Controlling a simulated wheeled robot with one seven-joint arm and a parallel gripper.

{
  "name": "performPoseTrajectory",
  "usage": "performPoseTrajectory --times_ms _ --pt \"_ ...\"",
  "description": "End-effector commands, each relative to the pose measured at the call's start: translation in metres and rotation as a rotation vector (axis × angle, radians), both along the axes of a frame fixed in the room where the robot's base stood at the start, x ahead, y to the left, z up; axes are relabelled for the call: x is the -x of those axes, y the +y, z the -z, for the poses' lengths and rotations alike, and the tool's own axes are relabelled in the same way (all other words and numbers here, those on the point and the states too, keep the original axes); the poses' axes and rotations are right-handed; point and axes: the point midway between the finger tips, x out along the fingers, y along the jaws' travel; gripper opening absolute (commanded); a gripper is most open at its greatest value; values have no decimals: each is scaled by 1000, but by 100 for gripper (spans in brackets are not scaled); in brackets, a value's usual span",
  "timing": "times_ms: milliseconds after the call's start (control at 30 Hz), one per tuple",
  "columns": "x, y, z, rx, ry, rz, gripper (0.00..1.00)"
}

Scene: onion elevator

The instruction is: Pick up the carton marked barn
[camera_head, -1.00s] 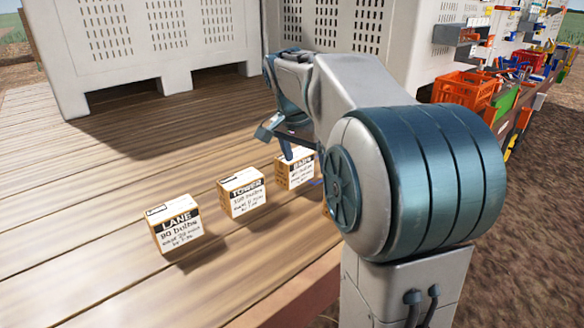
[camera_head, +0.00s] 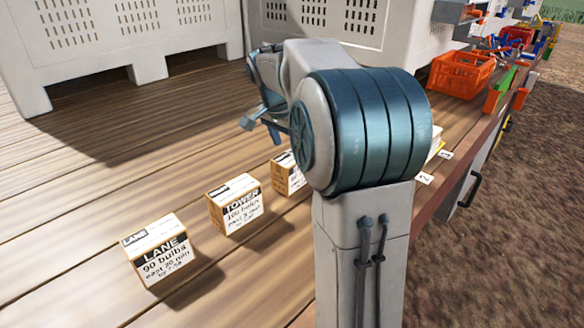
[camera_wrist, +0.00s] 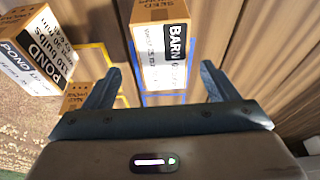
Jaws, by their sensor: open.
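The carton marked BARN (camera_wrist: 160,48) stands at the top middle of the wrist view, a brown box with a white label and black band. Blue lines on the boards run around its base. My gripper (camera_wrist: 160,67) is open and empty, its two fingers spread to either side of the carton in the picture. I cannot tell the remaining distance; no contact shows. In the head view my gripper (camera_head: 262,128) hangs above the deck, beyond a carton (camera_head: 284,174) that my arm partly hides. That carton's name cannot be read there.
Cartons marked LANE (camera_head: 165,255) and TOWER (camera_head: 238,205) stand in a row on the deck. A POND carton (camera_wrist: 38,55) and another carton (camera_wrist: 78,98) are left in the wrist view. Large white bins (camera_head: 110,45) stand behind. An orange crate (camera_head: 460,75) is at right.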

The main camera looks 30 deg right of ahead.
Motion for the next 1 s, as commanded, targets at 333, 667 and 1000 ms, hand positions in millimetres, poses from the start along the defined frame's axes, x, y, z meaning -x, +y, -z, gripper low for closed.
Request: performPoseTrajectory --times_ms 333,667,1000 --pt "-5 -9 36 1 0 -3 80" --pt "-11 -16 79 -1 1 -2 80" --pt "-12 -16 83 1 -1 -3 80"
